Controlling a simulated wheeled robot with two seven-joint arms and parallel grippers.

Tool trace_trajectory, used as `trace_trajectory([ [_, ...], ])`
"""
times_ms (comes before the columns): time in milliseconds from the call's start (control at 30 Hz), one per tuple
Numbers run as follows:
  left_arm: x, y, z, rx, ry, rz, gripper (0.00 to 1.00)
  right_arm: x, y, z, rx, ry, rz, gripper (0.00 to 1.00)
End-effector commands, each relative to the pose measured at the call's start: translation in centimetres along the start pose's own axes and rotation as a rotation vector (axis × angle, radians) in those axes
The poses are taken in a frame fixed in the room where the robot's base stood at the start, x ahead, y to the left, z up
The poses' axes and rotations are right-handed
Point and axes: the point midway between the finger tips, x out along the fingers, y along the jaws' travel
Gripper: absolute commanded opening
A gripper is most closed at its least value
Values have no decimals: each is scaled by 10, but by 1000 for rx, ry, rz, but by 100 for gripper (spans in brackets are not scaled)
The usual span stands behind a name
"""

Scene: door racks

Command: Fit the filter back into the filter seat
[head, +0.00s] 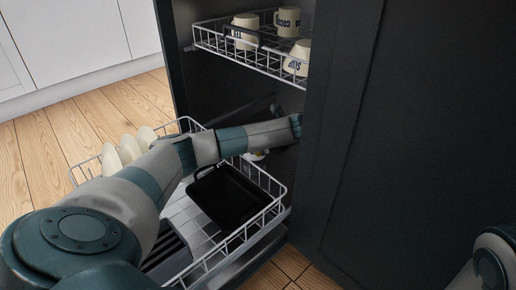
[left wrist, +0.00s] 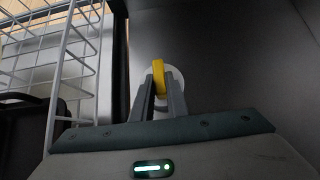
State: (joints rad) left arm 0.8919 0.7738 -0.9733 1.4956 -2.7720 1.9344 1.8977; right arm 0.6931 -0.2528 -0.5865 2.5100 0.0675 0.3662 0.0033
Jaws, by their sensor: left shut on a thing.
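The filter (left wrist: 159,76) shows a yellow handle in the left wrist view. My left gripper (left wrist: 161,92) is shut on this handle, with one grey finger on each side. A white round part (left wrist: 176,73) lies right behind the handle; I cannot tell whether it belongs to the filter or to the filter seat. In the head view my left arm reaches into the dark cabinet and hides the gripper. A small bit of white and yellow (head: 258,155) shows just under the forearm. The filter seat cannot be made out clearly. My right gripper is out of view.
The lower wire rack (head: 268,183) is pulled out, with a black pan (head: 229,196) and several pale plates (head: 129,150) in it. The upper rack (head: 216,45) above holds mugs (head: 288,21). A dark panel (head: 410,140) stands close on the right. Floor is clear at left.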

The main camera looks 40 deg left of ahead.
Motion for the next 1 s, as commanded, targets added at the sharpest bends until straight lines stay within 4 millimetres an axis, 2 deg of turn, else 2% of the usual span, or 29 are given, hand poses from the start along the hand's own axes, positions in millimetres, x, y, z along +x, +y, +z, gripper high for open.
trace_trajectory([
  [1000, 0, 0, 1, 0, 0, 0, 0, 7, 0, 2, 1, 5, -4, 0],
])
